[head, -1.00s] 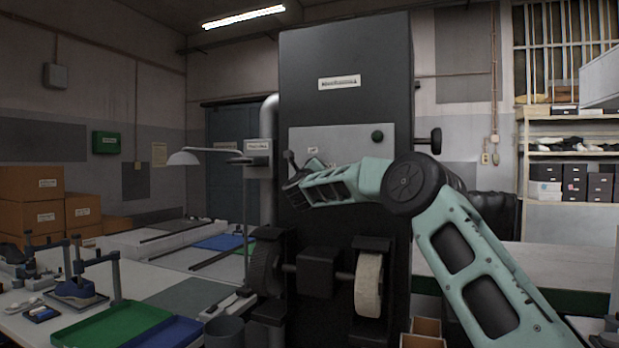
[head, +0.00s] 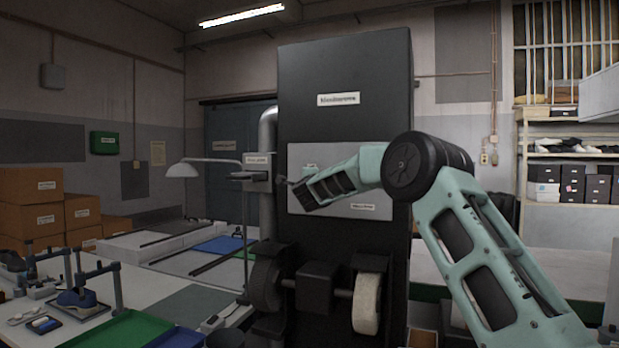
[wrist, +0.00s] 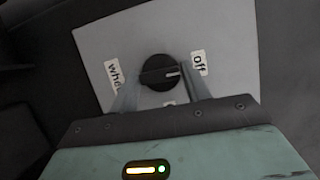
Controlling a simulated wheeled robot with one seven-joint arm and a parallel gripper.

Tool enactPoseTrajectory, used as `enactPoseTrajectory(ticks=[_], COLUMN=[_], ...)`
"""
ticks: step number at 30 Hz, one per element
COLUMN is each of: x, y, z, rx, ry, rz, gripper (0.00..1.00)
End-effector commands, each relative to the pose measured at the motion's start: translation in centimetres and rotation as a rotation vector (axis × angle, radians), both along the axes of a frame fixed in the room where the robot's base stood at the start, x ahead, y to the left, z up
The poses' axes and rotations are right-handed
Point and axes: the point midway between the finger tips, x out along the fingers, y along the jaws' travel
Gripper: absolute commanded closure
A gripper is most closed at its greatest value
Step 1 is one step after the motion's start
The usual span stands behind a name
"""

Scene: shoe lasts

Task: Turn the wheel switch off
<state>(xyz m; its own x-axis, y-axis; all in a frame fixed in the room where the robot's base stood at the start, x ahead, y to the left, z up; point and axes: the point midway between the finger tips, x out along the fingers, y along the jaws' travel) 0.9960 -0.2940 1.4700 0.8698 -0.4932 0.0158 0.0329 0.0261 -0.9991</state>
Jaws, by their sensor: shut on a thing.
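The wheel switch, a round black knob (wrist: 158,73), sits on a light grey panel (wrist: 150,30) in the wrist view. Its white pointer mark lies on the right side, facing the label "off" (wrist: 199,63). A label beginning "whe" (wrist: 114,77) is on the left, partly covered by a finger. A third label below the knob is mostly hidden. My gripper (wrist: 160,84) is shut on the knob, one finger on each side. In the head view my gripper (head: 293,188) is at the left part of the machine's panel (head: 300,160), and the knob is hidden.
The tall dark machine (head: 345,65) carries the panel, with a dark wheel (head: 265,285) and a pale wheel (head: 367,303) below. A lamp (head: 184,170) and a grey pipe (head: 268,130) stand to its left. My forearm passes in front of the panel's right side.

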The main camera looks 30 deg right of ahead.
Motion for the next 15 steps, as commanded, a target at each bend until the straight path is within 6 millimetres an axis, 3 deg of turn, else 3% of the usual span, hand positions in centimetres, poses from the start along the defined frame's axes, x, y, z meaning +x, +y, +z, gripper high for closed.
enactPoseTrajectory(ticks=[15], x=[0.03], y=[0.11], z=[0.08], rx=[-0.037], ry=[0.045], rz=[0.002], gripper=[0.76])
